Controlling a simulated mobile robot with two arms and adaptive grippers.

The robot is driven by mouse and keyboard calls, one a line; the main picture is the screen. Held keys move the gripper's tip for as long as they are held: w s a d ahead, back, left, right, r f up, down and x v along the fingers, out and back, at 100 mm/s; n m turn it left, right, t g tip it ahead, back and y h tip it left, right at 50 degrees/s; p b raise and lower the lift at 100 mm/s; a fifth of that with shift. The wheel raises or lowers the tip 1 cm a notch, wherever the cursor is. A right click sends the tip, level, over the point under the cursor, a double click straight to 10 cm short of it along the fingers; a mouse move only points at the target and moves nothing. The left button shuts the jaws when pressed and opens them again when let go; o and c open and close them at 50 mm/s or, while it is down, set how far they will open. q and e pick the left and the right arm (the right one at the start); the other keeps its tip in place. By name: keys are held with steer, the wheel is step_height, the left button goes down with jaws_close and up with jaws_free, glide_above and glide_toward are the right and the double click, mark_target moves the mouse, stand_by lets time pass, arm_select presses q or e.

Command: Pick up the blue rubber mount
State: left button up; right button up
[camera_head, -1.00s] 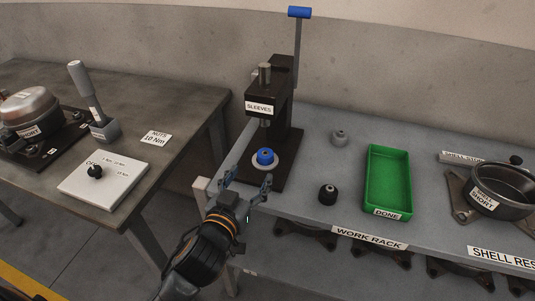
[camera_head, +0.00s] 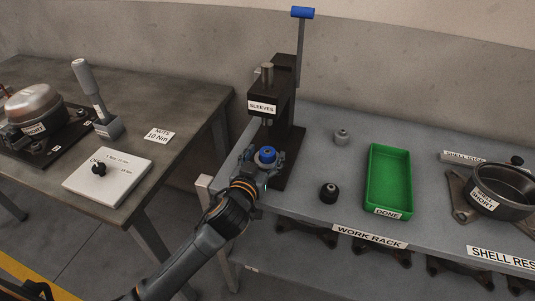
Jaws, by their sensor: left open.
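The blue rubber mount (camera_head: 267,153) sits upright on the pale round seat of the black press marked SLEEVES (camera_head: 283,112). My left gripper (camera_head: 264,158) is at the mount, with one finger on its left and one on its right. The jaws are open, and a small gap seems to stay between fingers and mount. The gripper partly hides the seat and the front of the mount's base. My right gripper is not in view.
A black mount (camera_head: 328,193) and a grey mount (camera_head: 341,137) stand on the grey bench, right of the press. A green DONE tray (camera_head: 376,211) is beyond them. The press column and its lever (camera_head: 301,45) rise close behind the blue mount.

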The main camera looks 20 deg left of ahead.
arm_select(q)
steer(key=c, duration=1.4)
